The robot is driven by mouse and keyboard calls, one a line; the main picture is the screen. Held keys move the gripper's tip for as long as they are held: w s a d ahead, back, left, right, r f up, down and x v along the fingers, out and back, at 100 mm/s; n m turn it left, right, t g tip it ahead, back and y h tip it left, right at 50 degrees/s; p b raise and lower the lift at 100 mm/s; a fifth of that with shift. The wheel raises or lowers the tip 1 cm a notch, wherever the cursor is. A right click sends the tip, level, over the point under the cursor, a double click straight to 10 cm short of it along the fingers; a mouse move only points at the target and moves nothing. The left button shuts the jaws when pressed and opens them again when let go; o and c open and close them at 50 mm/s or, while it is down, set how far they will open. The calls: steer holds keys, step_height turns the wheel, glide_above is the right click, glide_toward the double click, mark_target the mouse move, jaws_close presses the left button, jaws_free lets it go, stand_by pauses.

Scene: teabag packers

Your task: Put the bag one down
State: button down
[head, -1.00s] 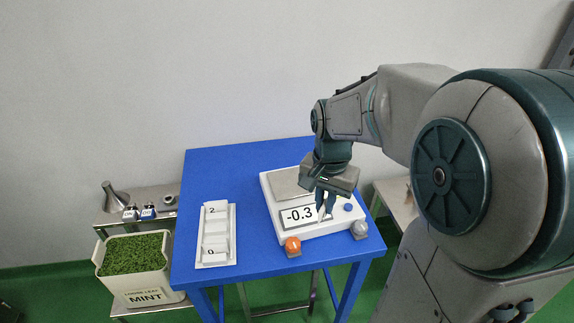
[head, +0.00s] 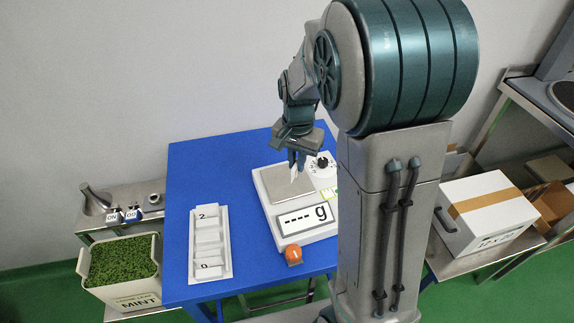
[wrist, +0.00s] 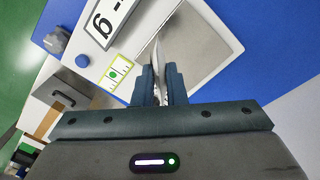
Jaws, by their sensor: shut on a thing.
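My gripper (head: 296,160) points down over the metal pan (head: 281,200) of the white scale (head: 297,240) on the blue table. It is shut on a thin white bag (head: 293,175), whose lower end hangs over the pan. In the wrist view the bag (wrist: 156,52) shows edge-on between the two fingers (wrist: 160,75), with the pan (wrist: 190,52) beyond them. I cannot tell whether the bag touches the pan. The scale's display (head: 304,217) reads dashes and "g".
A white tray with numbered slots (head: 228,270) lies at the left of the blue table (head: 185,170). An orange knob (head: 293,254) is at the scale's front. A mint bin (head: 150,291) stands left of the table.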

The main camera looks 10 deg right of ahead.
glide_above(287, 180)
step_height(287, 180, down, 3)
steer(key=shift+r+p, duration=0.1)
steer(key=shift+p, duration=0.25)
steer(key=shift+f+p, duration=0.3)
steer(key=shift+f, duration=1.8)
steer(key=shift+f, duration=0.1)
steer(key=shift+f, duration=0.15)
steer(key=c, duration=1.5)
jaws_free()
steer(key=shift+r, duration=0.2)
